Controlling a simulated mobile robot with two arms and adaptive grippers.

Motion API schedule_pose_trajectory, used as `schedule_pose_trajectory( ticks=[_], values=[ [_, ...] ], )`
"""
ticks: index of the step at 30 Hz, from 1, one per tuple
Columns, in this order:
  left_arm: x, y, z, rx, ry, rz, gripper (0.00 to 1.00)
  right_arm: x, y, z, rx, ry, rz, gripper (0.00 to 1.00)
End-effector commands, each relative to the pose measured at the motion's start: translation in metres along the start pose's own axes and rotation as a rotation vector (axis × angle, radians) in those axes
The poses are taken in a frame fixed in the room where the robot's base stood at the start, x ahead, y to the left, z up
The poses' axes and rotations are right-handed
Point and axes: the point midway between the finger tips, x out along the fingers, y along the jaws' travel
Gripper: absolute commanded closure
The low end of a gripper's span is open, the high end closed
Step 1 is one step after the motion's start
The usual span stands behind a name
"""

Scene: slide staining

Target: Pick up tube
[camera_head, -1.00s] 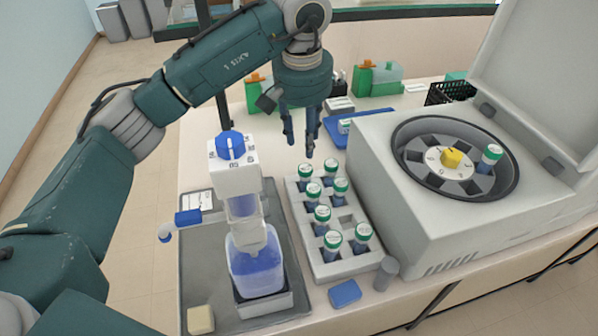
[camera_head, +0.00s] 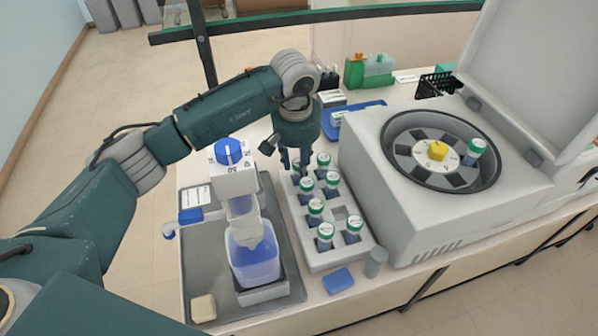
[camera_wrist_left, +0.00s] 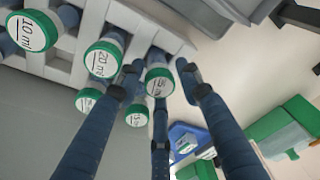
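Several tubes with green caps and blue bodies stand upright in a white rack (camera_head: 318,262), among them a tube (camera_head: 353,229) at the right and a tube (camera_head: 323,161) at the far end. My left gripper (camera_head: 294,166) points down over the rack's far left part, with its fingers open. In the left wrist view, the fingers of the left gripper (camera_wrist_left: 160,72) are spread around a green-capped tube (camera_wrist_left: 158,82), with gaps visible beside the cap. Other caps, one marked 20 ml (camera_wrist_left: 103,60), are close by. My right gripper is not in view.
A centrifuge (camera_head: 440,215) with its lid raised stands right of the rack and holds one green-capped tube (camera_head: 474,152). A dispenser with a blue knob (camera_head: 229,152) stands left on a grey tray (camera_head: 205,262). A blue block (camera_head: 338,280) lies in front.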

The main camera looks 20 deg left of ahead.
Motion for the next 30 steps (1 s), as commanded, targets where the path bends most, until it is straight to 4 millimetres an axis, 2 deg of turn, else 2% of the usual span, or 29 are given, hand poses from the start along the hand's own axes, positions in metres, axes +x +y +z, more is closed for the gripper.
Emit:
schedule_pose_trajectory(
  ticks=[3, 8, 9, 21, 26, 30],
  values=[
    [0.0, 0.0, 0.0, 0.0, 0.0, 0.0, 0.64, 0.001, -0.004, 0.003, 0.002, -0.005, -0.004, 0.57],
    [0.0, 0.0, 0.0, 0.0, 0.0, 0.0, 0.96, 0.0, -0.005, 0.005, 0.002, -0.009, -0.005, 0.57],
    [0.0, 0.0, 0.0, 0.0, 0.0, 0.0, 0.99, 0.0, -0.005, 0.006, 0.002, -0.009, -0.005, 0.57],
    [-0.007, 0.0, -0.002, 0.0, 0.002, -0.001, 0.99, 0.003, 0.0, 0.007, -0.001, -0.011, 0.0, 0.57],
    [-0.026, 0.0, -0.005, 0.001, 0.006, 0.0, 0.99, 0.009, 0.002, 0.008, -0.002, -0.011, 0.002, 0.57],
    [-0.054, 0.0, -0.01, 0.0, 0.008, 0.001, 0.99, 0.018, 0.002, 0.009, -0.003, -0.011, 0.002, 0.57]
  ],
)
